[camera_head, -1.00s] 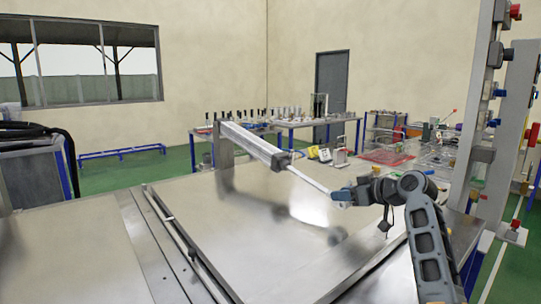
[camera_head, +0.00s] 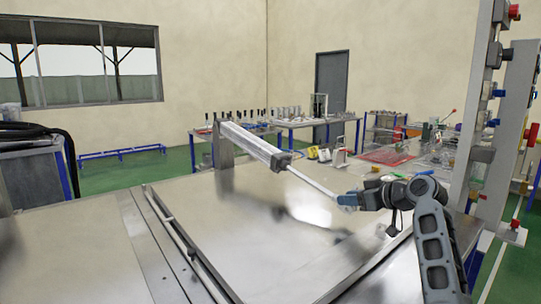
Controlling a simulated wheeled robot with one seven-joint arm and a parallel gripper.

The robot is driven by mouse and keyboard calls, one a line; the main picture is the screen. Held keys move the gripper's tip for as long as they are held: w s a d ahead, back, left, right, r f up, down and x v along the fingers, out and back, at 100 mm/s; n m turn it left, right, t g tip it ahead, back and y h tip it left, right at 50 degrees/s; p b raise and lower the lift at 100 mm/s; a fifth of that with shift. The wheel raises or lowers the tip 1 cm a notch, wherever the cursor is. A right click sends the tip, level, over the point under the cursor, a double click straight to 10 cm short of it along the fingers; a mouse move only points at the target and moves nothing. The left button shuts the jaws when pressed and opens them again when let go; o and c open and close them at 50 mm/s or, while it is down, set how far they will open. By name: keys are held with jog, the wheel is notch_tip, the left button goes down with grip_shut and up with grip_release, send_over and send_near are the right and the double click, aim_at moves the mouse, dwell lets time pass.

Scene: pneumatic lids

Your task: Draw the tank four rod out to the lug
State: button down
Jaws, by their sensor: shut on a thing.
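A silver pneumatic cylinder (camera_head: 250,143) is mounted on a grey post at the back left of the metal tank lid (camera_head: 250,225). Its thin bright rod (camera_head: 312,182) reaches out of the cylinder's near end, down and to the right over the lid. My gripper (camera_head: 346,200) is shut on the rod's outer end, and its fingers hide the tip. A small dark bracket, perhaps the lug (camera_head: 393,225), stands at the lid's right edge, just below and right of my gripper. The rod end appears apart from it.
A tall post with coloured valves (camera_head: 485,120) stands to the right. Benches with parts (camera_head: 285,122) line the back. A long bar (camera_head: 185,240) runs along the lid's left edge.

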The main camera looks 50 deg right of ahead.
aim_at(382, 223)
jog(key=shift+s+a+f, duration=0.4)
jog(key=shift+s+f, duration=0.1)
jog(key=shift+s, duration=1.1)
jog(key=shift+s+a+f, duration=0.4)
jog(key=shift+s+f, duration=0.05)
jog(key=shift+s, duration=1.2)
jog(key=shift+s+a+f, duration=0.4)
jog(key=shift+s+f, duration=0.1)
jog(key=shift+s, duration=1.1)
dwell(0.4)
jog(key=c, duration=1)
grip_release()
jog(key=shift+o, duration=1.2)
jog(key=shift+r, duration=0.2)
jog(key=shift+r, duration=0.1)
jog(key=shift+s+a+r, duration=0.1)
jog(key=shift+s+r, duration=0.3)
jog(key=shift+s, duration=0.2)
jog(key=shift+p+v, duration=0.95)
jog(key=shift+v, duration=1.3)
